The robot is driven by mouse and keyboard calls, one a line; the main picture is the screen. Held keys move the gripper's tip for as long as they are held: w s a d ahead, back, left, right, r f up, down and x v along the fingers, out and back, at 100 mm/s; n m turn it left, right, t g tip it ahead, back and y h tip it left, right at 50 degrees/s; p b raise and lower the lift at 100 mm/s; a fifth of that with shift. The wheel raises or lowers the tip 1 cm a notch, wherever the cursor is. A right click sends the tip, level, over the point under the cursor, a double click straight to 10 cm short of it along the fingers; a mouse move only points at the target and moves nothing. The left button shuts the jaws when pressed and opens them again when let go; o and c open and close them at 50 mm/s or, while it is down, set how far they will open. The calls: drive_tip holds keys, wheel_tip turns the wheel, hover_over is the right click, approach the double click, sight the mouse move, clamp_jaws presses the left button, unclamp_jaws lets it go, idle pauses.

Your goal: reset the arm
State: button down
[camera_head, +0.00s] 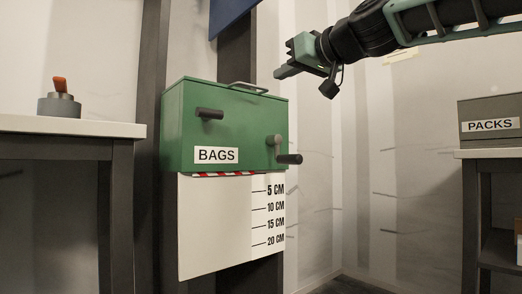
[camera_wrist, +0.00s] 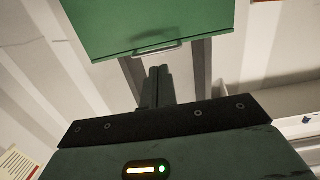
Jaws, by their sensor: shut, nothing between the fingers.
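My gripper (camera_head: 283,72) is at the upper middle of the head view, at the end of my arm, which reaches in from the upper right. It is shut and empty, and hangs in the air above and to the right of the green box's lid. In the wrist view my gripper's fingers (camera_wrist: 158,72) are together, pointing toward the green box. The green box (camera_head: 180,125), labelled BAGS, has a lid handle, a dark peg and a crank on its front. It also shows at the top of the wrist view (camera_wrist: 150,22).
A white scale board (camera_head: 215,225) marked in CM hangs under the box, with a red and white strip at its top. A grey PACKS box (camera_head: 490,105) stands at right.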

drive_tip(key=s+a+f+g+h+p, duration=0.1)
drive_tip(key=s+a+f+g+p, duration=0.2)
drive_tip(key=f, duration=0.5)
drive_tip(key=s+a+f+g+h+p, duration=0.1)
drive_tip(key=s+f+g+p, duration=0.25)
drive_tip(key=s+f, duration=0.35)
drive_tip(key=s+a+f+g+h+p, duration=0.25)
drive_tip(key=f+p, duration=0.25)
drive_tip(key=f, duration=0.5)
drive_tip(key=s+d+f+g+h+p, duration=0.2)
drive_tip(key=s+d+f, duration=0.2)
drive_tip(key=s, duration=0.3)
drive_tip(key=s+d+f+g+h+p, duration=0.1)
drive_tip(key=s+d+f+p, duration=0.25)
drive_tip(key=s, duration=0.35)
drive_tip(key=s+d+f+g+h+p, duration=0.1)
drive_tip(key=s+d+f+g+h, duration=0.15)
drive_tip(key=s+f, duration=0.35)
wheel_tip(320, 180, up, 39)
drive_tip(key=y+p, duration=0.1)
drive_tip(key=p, duration=3.6)
drive_tip(key=shift+s+n, duration=0.15)
drive_tip(key=shift+n, duration=0.25)
